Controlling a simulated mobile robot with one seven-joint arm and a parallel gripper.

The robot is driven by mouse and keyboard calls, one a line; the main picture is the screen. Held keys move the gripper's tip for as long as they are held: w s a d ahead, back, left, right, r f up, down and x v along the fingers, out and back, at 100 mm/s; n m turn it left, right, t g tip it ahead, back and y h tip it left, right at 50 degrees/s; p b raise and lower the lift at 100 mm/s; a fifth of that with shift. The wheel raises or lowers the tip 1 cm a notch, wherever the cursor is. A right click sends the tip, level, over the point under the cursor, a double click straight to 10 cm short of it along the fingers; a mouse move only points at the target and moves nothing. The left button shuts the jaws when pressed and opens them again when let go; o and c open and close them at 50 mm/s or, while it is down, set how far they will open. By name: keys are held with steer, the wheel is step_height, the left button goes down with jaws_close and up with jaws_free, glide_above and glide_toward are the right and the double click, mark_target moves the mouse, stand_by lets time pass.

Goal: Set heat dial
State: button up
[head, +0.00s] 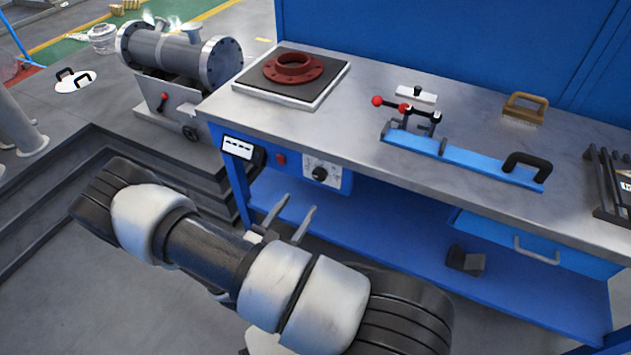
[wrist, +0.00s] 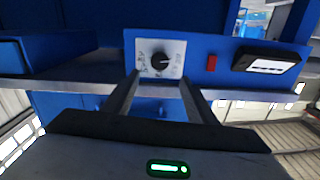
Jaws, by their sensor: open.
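The heat dial (head: 319,173) is a black round knob on a white marked plate, set in the blue front panel under the workbench top. In the wrist view the dial (wrist: 160,62) sits straight ahead, just beyond the fingertips and a little above them. My gripper (head: 294,211) is open and empty in front of the bench, apart from the dial. Its two fingers also show in the wrist view (wrist: 163,82), one on each side below the dial. The scale marks on the plate are too small to read.
A red switch (wrist: 211,62) and a black-framed display (wrist: 270,64) sit beside the dial on the panel. On the bench (head: 372,180) are a hot plate (head: 318,97) with a red flange (head: 293,68), and a blue clamp bar (head: 460,160). A blue drawer (head: 500,241) is right below.

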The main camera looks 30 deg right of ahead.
mark_target(318, 176)
steer(key=b+x, duration=0.1)
steer(key=x, duration=1)
steer(key=shift+w+d, duration=0.15)
steer(key=shift+w, duration=0.05)
steer(key=c, duration=1.1)
steer(key=shift+o, duration=0.2)
